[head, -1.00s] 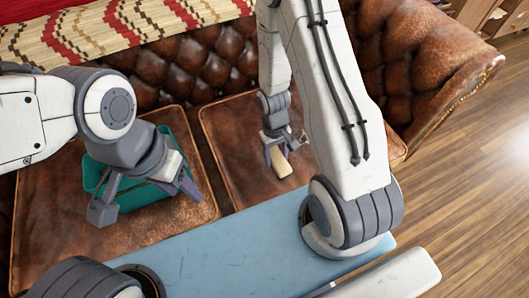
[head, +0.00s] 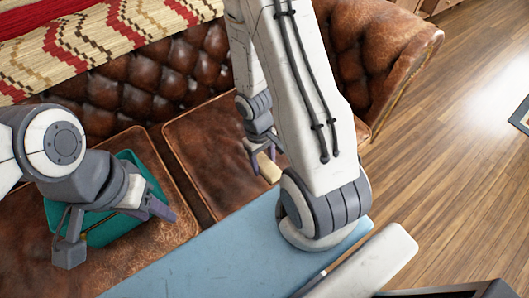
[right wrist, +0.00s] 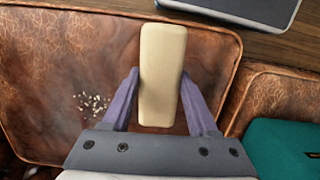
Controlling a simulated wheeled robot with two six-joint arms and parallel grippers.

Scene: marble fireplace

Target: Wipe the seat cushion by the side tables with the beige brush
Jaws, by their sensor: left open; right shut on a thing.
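The beige brush (head: 269,168) is a pale block held in my right gripper (head: 263,158) over the right-hand seat cushion (head: 195,140), a brown leather one. In the right wrist view, the brush (right wrist: 162,75) stands between the purple fingers of the gripper (right wrist: 160,95). A patch of pale crumbs (right wrist: 93,103) lies on the cushion (right wrist: 50,60), left of the brush and apart from it. I cannot tell whether the brush touches the leather. My left gripper (head: 112,230) is open and empty at the teal bin, its fingers spread.
The teal bin (head: 128,225) sits on the left-hand cushion (head: 25,225); it also shows in the right wrist view (right wrist: 283,148). A light-blue tabletop (head: 190,262) lies in front of the sofa. A patterned blanket (head: 100,35) covers the backrest. Wooden floor (head: 450,150) is open at right.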

